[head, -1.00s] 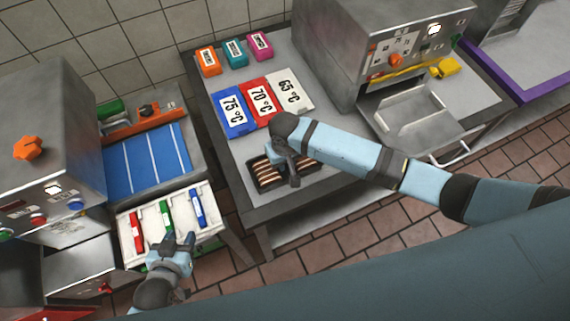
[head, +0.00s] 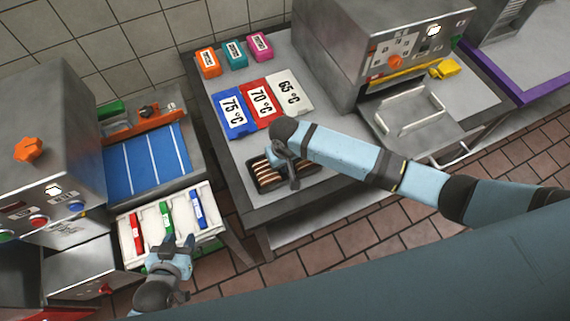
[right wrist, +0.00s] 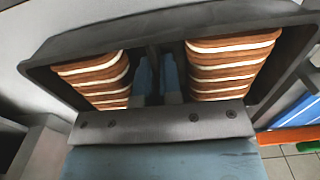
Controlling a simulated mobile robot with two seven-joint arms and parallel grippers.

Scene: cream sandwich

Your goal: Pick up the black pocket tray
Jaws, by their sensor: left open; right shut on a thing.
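The black pocket tray (head: 256,181) lies on the grey middle table in the head view, with brown-and-white layered sandwiches in it. In the right wrist view, the tray (right wrist: 100,36) fills the picture, with a stack of sandwiches in the pocket on each side of its middle divider. My right gripper (head: 291,181) is over the tray's middle and shut on it; its fingers also show at the divider in the right wrist view (right wrist: 158,85). I cannot tell whether the tray is clear of the table. My left gripper (head: 180,240) is open at the front of a white tray.
The white tray (head: 151,216) holds red, green and blue items. Blue, red and white temperature cards (head: 262,101) lie behind the black tray. Small orange, teal and pink blocks (head: 234,53) stand further back. A steel machine (head: 385,50) stands at the right.

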